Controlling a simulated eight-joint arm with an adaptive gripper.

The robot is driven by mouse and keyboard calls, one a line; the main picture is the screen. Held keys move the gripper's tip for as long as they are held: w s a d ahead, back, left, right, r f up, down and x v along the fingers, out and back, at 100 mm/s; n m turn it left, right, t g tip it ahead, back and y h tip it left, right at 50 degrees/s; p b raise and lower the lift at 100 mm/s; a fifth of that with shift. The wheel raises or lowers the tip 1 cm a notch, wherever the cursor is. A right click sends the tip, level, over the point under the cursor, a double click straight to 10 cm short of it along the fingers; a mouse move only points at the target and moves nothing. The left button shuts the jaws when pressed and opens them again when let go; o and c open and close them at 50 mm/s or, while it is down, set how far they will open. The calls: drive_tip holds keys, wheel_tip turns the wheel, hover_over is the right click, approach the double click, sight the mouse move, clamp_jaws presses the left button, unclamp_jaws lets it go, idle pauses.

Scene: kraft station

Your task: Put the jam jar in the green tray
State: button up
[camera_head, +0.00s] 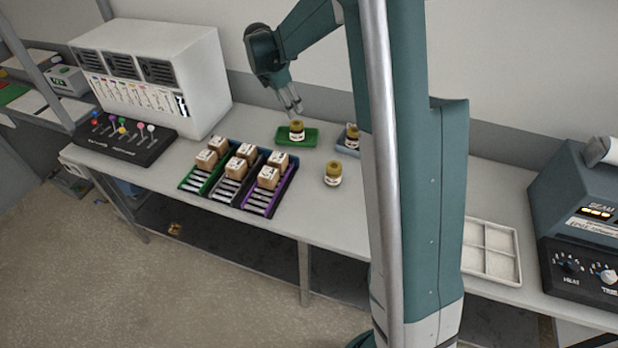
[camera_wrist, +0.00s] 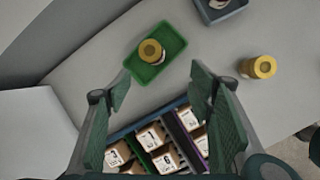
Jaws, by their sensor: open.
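The green tray (camera_head: 311,138) lies flat on the table near the back, and a jam jar (camera_head: 297,130) with a yellow-brown lid stands upright in it. In the wrist view the jar (camera_wrist: 151,51) sits inside the rim of the green tray (camera_wrist: 172,45). My gripper (camera_head: 293,110) is above the tray, apart from the jar, its fingers spread and empty; its fingers also show in the wrist view (camera_wrist: 160,85). A similar jar (camera_head: 333,174) stands on the bare table to the right. Another jar (camera_head: 352,136) stands in a grey-blue tray (camera_head: 342,148), partly hidden by my column.
Racks with brown boxes (camera_head: 240,150) stand in front of the green tray. A white cabinet (camera_head: 160,70) and a black lever panel (camera_head: 122,137) are at left. A white divided tray (camera_head: 490,252) and a dark machine (camera_head: 580,235) are at right.

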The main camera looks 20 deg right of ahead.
drive_tip(key=s+a+r+m+t+y, duration=0.1)
drive_tip(key=s+a+r+m, duration=0.15)
drive_tip(key=s+r, duration=0.4)
drive_tip(key=s+a+r+m, duration=0.2)
drive_tip(key=s+r+m, duration=0.15)
drive_tip(key=s, duration=0.55)
drive_tip(key=s+a+r+m+t+y, duration=0.15)
drive_tip(key=s+r+m, duration=0.25)
drive_tip(key=s, duration=0.4)
drive_tip(key=s+a+f+m, duration=0.1)
drive_tip(key=s+a+m, duration=0.1)
drive_tip(key=s, duration=0.5)
drive_tip(key=s+a+f+m+t+y, duration=0.1)
drive_tip(key=s+m, duration=0.3)
drive_tip(key=s, duration=0.4)
drive_tip(key=s+a+f+m+t, duration=0.1)
drive_tip(key=s+a+m, duration=0.2)
drive_tip(key=s, duration=0.4)
drive_tip(key=shift+s+a+f+m, duration=0.25)
drive_tip(key=shift+s+f+m, duration=0.15)
drive_tip(key=shift+m, duration=0.2)
drive_tip(key=shift+o, duration=0.2)
